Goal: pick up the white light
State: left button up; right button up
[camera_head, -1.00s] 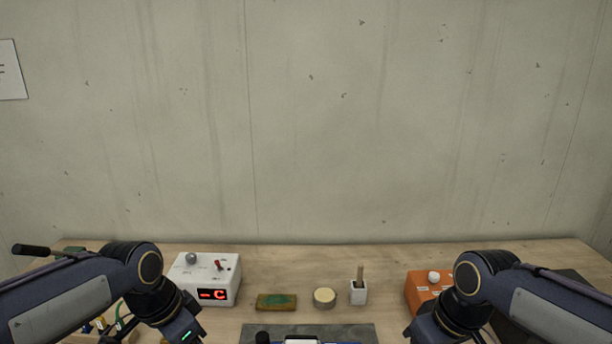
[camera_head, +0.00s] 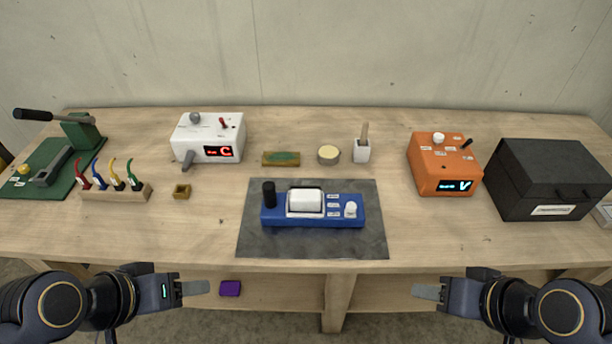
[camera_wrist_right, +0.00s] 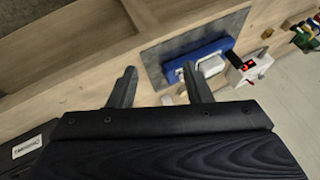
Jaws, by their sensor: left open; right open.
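A blue device (camera_head: 330,215) lies on a dark grey mat (camera_head: 265,243) at the middle of the bench. On it sits a white block-like part (camera_head: 306,200), which could be the white light; a black knob and a small white knob flank it. The blue device also shows in the right wrist view (camera_wrist_right: 180,62). My left gripper (camera_head: 208,287) is in front of the bench's front edge, left of the mat, open and empty. My right gripper (camera_head: 415,291) is in front of the edge, right of the mat. Its two fingers show apart and empty in the right wrist view (camera_wrist_right: 158,85).
A white box (camera_head: 205,125) with a red display stands at back left, an orange box (camera_head: 432,178) and black case (camera_head: 550,165) at right. Colored hooked tools stand in a wooden rack (camera_head: 125,193). A green press (camera_head: 80,135) is far left. A purple item (camera_head: 230,288) lies below the bench top.

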aim_at(303, 198)
jog(key=i+j, duration=0.1)
jog(key=j, duration=0.3)
jog(key=i+j, duration=0.1)
jog(key=j, duration=0.3)
jog(key=i+j+z, duration=0.1)
jog(key=j, duration=0.75)
jog(key=i+z, duration=0.05)
jog(key=i, duration=0.05)
